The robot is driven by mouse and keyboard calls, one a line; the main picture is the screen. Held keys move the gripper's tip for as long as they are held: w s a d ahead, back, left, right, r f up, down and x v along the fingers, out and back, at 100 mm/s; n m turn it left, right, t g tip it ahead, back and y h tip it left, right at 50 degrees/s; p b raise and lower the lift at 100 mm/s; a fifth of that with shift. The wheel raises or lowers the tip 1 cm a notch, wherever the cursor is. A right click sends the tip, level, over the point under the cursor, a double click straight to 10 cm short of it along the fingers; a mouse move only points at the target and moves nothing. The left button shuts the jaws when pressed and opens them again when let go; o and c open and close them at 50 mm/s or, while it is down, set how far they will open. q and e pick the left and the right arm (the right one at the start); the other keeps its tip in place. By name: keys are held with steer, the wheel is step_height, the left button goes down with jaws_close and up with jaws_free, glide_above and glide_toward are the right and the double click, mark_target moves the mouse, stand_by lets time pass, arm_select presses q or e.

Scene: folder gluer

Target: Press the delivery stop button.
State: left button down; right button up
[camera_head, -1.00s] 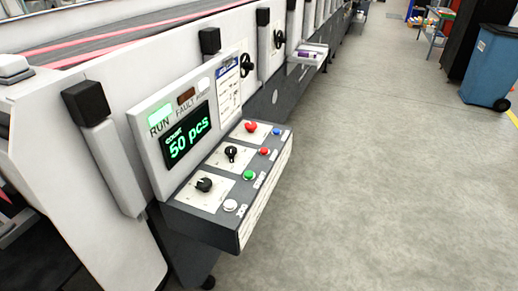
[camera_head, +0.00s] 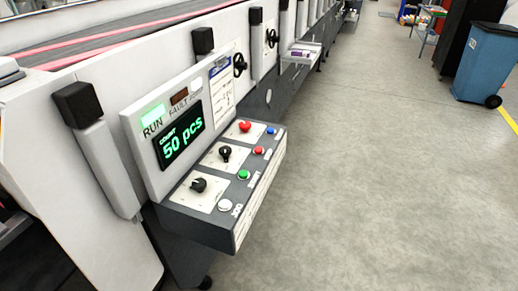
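A grey control panel (camera_head: 181,220) juts out from the side of the white machine. Along its front edge are a white button (camera_head: 225,205), a green button (camera_head: 243,174), a small red button (camera_head: 258,150) and a blue button (camera_head: 271,131). Labels beside them are too small to read surely. Behind this row are two black rotary knobs (camera_head: 225,153) and a larger red mushroom button (camera_head: 245,126) on light plates. The display (camera_head: 181,142) reads 50 pcs, and the green RUN lamp (camera_head: 152,113) is lit. Neither gripper is in view.
The machine body (camera_head: 60,170) fills the left side, with black-capped posts (camera_head: 82,103) and black handwheels (camera_head: 240,66). A small shelf (camera_head: 301,54) sticks out farther along. Open grey floor lies right of the panel. A blue bin (camera_head: 488,62) stands at the far right.

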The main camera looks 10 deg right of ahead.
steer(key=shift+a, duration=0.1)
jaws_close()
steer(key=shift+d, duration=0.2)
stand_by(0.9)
